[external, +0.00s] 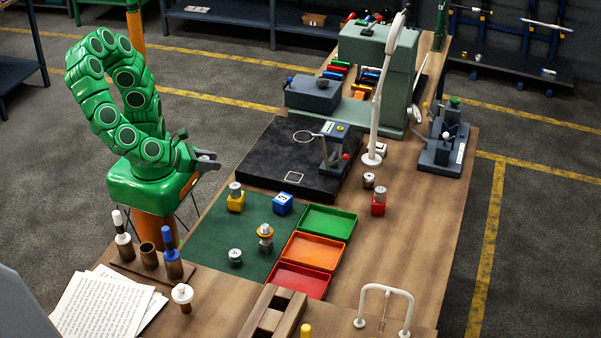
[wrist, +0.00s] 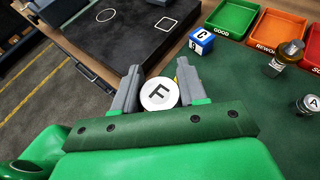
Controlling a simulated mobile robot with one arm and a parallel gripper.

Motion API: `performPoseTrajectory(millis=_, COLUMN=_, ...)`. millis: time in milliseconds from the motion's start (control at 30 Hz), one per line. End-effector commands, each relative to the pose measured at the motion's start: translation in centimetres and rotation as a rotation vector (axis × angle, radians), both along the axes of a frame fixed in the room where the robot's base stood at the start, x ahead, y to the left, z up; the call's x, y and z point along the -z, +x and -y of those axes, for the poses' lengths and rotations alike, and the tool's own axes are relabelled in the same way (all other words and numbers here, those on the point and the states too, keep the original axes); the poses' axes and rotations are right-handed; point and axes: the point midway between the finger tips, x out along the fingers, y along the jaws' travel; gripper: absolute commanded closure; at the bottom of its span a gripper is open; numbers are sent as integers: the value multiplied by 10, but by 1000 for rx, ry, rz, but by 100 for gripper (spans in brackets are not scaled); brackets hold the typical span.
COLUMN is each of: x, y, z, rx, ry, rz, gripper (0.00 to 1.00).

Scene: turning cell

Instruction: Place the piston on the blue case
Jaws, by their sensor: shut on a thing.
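My gripper (external: 207,160) is shut on a silver piston marked F (wrist: 159,94), which sits between the two grey fingers in the wrist view. The blue case (external: 282,204) stands on the mat to the right of and below my gripper, with nothing on top. It also shows in the wrist view (wrist: 201,42), beyond the right finger and apart from it, with a white C label.
A yellow case (external: 236,203) with a silver cylinder on top stands left of the blue case. Another silver piston (external: 235,257) and a brass-ringed part (external: 265,238) stand on the mat. Green (external: 327,222), orange (external: 312,252) and red (external: 297,280) trays lie right. A black plate (external: 265,160) lies behind.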

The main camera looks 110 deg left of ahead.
Motion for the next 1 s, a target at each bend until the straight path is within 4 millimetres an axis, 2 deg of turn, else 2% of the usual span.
performPoseTrajectory(millis=300, x=-14, y=40, z=-32, rx=-27, ry=-2, rz=5, gripper=91)
performPoseTrajectory(millis=600, x=-27, y=70, z=-65, rx=-46, ry=9, rz=7, gripper=91)
performPoseTrajectory(millis=800, x=-33, y=82, z=-80, rx=-53, ry=20, rz=8, gripper=91)
performPoseTrajectory(millis=1000, x=-33, y=89, z=-85, rx=-54, ry=23, rz=7, gripper=91)
